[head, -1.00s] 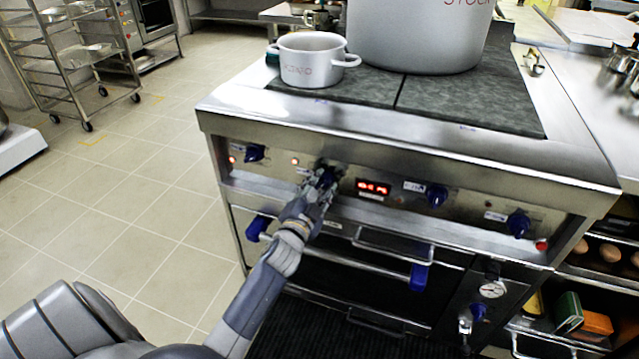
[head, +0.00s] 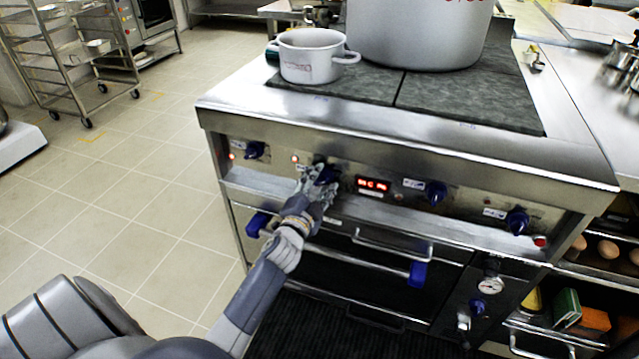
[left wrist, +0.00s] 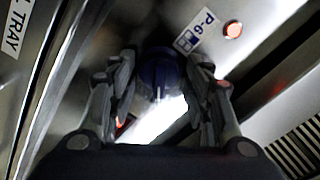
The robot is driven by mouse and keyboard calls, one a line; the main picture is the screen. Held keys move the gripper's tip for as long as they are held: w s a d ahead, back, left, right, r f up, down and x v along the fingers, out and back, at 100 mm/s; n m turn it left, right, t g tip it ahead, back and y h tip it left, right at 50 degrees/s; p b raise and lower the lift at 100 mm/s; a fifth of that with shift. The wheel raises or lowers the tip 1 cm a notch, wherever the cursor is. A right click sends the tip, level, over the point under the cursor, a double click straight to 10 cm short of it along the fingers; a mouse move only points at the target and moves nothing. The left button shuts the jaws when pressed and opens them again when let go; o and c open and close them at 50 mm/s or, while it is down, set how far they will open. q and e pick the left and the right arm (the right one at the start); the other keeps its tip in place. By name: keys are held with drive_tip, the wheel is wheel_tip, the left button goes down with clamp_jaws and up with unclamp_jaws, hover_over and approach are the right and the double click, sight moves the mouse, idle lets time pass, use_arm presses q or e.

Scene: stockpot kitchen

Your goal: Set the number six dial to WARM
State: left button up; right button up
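The number six dial is a dark blue knob (left wrist: 158,72) next to a P-6 label (left wrist: 197,30) in the left wrist view. A pale mark shows on its lower side there. In the head view the dial (head: 327,173) is on the stove's front panel, partly hidden by my left gripper (head: 314,180). In the left wrist view my left gripper (left wrist: 160,85) is open, with one finger on each side of the dial. Contact is hard to tell. A red display (head: 373,185) is lit right of the dial; its text is not clear. My right gripper is not in view.
Other blue dials are at the panel's left (head: 254,150) and right (head: 436,193), (head: 517,221). An oven handle bar (head: 345,262) runs below. A small pot (head: 311,58) and a big stockpot (head: 420,35) stand on the stovetop.

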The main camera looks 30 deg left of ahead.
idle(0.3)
use_arm(q)
drive_tip(key=shift+s+f, duration=0.1)
drive_tip(key=shift+s, duration=0.15)
drive_tip(key=v, duration=1.1)
drive_tip(key=shift+s+d, duration=0.2)
drive_tip(key=shift+s, duration=0.05)
